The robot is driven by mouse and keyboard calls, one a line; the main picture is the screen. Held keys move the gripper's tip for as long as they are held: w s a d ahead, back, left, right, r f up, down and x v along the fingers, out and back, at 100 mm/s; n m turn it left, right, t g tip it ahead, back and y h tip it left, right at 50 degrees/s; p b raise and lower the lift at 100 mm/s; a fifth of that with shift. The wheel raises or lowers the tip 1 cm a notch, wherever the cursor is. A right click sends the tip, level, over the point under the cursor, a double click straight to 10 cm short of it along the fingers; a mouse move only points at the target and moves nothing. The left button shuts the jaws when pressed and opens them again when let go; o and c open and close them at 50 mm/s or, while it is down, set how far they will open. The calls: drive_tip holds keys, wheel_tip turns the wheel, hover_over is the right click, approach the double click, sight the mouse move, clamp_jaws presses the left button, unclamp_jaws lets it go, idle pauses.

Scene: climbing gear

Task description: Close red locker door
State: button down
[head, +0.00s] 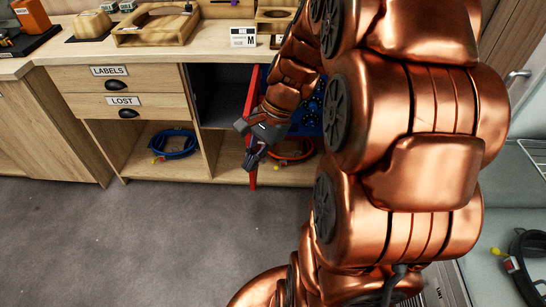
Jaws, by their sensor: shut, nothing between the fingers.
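The red locker door (251,97) stands open, seen nearly edge-on, sticking out from the wooden cabinet in the head view. A dark compartment (215,93) shows to its left. My gripper (249,164) is shut and empty at the door's outer edge, in front of its lower part. It overlaps the door in the picture, and I cannot tell whether it touches. My copper-coloured arm hides the right side of the locker, where a patch of blue (309,105) shows behind it.
The wooden counter (150,50) holds wooden trays and a white card (243,37). Drawers labelled LABELS (109,71) and LOST (122,101) are shut. A blue cable coil (175,144) and an orange one (291,148) lie on low shelves. The grey floor (130,240) is clear.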

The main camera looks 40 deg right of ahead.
drive_tip(key=w+d+f+m+t+b, duration=0.2)
drive_tip(key=d+f+m+b, duration=0.15)
drive_tip(key=d, duration=0.45)
drive_tip(key=w+d+f+m+t+b, duration=0.1)
drive_tip(key=d+f+m+t+b, duration=0.1)
drive_tip(key=d+f+m, duration=0.4)
drive_tip(key=w+d+f+m+t+b, duration=0.15)
drive_tip(key=d+m, duration=0.25)
drive_tip(key=d, duration=0.5)
drive_tip(key=w+a+f+b, duration=0.2)
drive_tip(key=w+a+f, duration=0.4)
drive_tip(key=w, duration=0.3)
drive_tip(key=shift+a+f+t+b, duration=0.15)
drive_tip(key=shift+f+t+b, duration=0.2)
drive_tip(key=shift+f, duration=0.1)
drive_tip(key=shift+a, duration=0.1)
